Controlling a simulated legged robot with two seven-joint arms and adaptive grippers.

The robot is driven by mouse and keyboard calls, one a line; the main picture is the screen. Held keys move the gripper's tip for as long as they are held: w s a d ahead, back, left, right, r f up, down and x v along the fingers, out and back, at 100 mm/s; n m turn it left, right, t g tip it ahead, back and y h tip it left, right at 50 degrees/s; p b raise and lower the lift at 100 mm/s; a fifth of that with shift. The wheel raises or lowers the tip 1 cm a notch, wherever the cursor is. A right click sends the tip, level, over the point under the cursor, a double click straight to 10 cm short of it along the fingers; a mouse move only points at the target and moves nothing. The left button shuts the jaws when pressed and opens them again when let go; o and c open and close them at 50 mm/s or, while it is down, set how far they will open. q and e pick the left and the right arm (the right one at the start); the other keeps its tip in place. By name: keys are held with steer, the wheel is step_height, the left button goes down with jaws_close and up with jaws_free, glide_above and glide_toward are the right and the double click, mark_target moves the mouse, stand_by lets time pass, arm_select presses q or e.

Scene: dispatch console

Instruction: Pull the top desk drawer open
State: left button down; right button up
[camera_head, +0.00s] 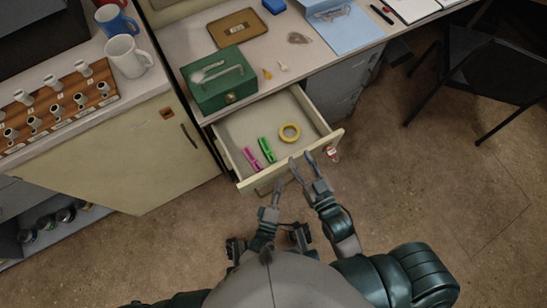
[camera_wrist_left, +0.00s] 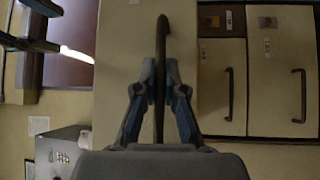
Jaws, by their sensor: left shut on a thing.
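The top desk drawer (camera_head: 229,128) is pulled out from under the desktop in the head view, its inside showing. My left gripper (camera_head: 276,189) is low at the drawer's front. In the left wrist view my left gripper (camera_wrist_left: 160,72) is shut on the dark bar handle (camera_wrist_left: 161,32), which stands between its fingers. My right gripper (camera_head: 302,163) is by the drawer's front edge, its fingers apart and empty. I cannot tell whether it touches the drawer.
A green box (camera_head: 219,79), a brown tray (camera_head: 237,27) and a blue sheet (camera_head: 345,30) are on the desktop. A cabinet (camera_head: 122,157) with mugs and a knob rack stands at the left. A dark chair (camera_head: 499,72) is at the right. The floor (camera_head: 440,180) between is clear.

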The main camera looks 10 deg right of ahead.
arm_select(q)
steer(key=shift+s+d+f, duration=0.15)
steer(key=shift+s+f, duration=0.15)
steer(key=shift+s, duration=0.25)
steer(key=c, duration=1.2)
jaws_free()
steer(key=shift+c, duration=0.2)
steer(key=shift+w+r, duration=0.1)
